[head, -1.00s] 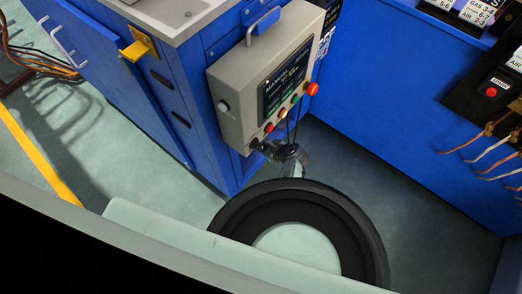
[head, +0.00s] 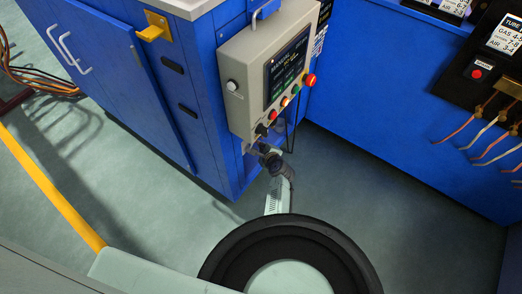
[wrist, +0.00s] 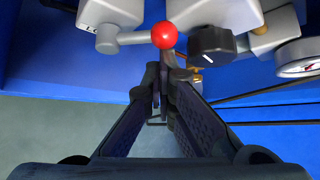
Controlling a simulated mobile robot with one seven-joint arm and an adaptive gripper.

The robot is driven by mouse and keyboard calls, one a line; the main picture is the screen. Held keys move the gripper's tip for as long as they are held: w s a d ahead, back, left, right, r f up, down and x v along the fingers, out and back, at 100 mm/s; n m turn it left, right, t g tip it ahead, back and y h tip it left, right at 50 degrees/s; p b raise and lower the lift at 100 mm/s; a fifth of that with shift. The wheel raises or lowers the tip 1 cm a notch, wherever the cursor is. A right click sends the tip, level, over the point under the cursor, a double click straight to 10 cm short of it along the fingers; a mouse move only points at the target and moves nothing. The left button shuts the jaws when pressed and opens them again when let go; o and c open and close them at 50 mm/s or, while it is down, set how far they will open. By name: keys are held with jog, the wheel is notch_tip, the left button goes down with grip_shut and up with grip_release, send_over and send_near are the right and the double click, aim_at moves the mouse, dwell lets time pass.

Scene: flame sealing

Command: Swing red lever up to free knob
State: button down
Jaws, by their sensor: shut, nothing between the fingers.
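In the wrist view the lever shows as a red ball (wrist: 164,35) on a short grey arm, which lies roughly level from a pivot on the left. The black knob (wrist: 212,45), with a white mark, is just right of the ball. The ball end lies between pivot and knob. My gripper (wrist: 166,75) is shut and empty, its tips just below the ball in the picture. I cannot tell whether they touch the lever. In the head view my gripper (head: 268,157) is low by the cabinet corner, under the control box; the lever cannot be made out there.
A grey control box (head: 242,55) with a screen and several buttons hangs above my gripper on the blue cabinet (head: 110,85). A gauge (wrist: 300,60) sits right of the knob. A blue panel with hoses (head: 490,120) stands at right. The floor between is clear.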

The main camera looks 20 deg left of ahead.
jog(key=shift+s+a+r+n+t, duration=0.25)
jog(key=shift+s+r, duration=0.1)
jog(key=shift+s, duration=0.1)
jog(key=shift+s+a+r+n+t, duration=0.15)
jog(key=shift+s+r+t, duration=0.15)
jog(key=shift+s, duration=0.3)
dwell(0.4)
